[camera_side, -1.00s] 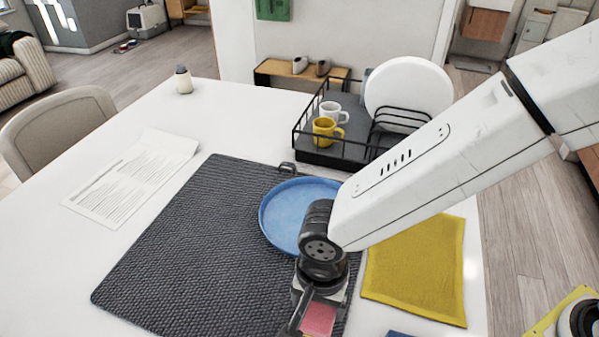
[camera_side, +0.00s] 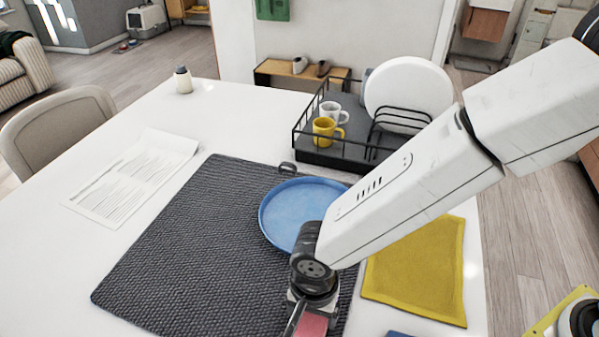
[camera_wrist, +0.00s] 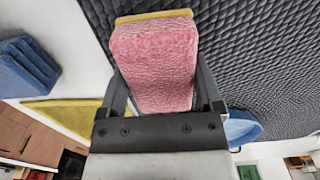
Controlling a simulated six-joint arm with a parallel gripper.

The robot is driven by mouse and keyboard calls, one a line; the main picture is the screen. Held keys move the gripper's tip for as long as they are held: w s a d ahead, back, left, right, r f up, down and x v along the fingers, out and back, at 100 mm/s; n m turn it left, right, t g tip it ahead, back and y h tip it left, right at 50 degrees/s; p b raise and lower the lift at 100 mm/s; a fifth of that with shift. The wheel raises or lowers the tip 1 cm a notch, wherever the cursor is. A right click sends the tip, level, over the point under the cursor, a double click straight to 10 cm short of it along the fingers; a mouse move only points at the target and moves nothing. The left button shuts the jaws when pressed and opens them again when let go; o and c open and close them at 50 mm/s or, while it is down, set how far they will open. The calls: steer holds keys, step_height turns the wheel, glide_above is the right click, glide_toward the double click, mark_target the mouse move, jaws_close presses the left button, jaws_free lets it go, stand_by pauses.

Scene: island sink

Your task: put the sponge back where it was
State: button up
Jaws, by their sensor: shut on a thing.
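The sponge (camera_wrist: 155,62) is pink with a yellow layer along one end. It fills the middle of the wrist view, between the two fingers of my gripper (camera_wrist: 160,85), which is shut on it. In the side view the pink of the sponge (camera_side: 313,324) shows at the bottom edge, partly cut off, with my gripper (camera_side: 303,318) around it. It is over or near the front right part of the dark grey mat (camera_side: 190,245). I cannot tell its height above the mat.
A blue plate (camera_side: 290,212) lies on the mat, partly behind my arm. A yellow cloth (camera_side: 420,270) lies to the right. Folded blue cloths (camera_wrist: 25,68) show in the wrist view. A black rack (camera_side: 320,155) with mugs and a white plate stands behind. The mat's left is clear.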

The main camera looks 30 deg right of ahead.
steer(key=shift+f, duration=0.15)
steer(key=o, duration=1)
steer(key=shift+c, duration=0.2)
step_height(320, 180, up, 12)
steer(key=shift+r, duration=0.2)
stand_by(0.3)
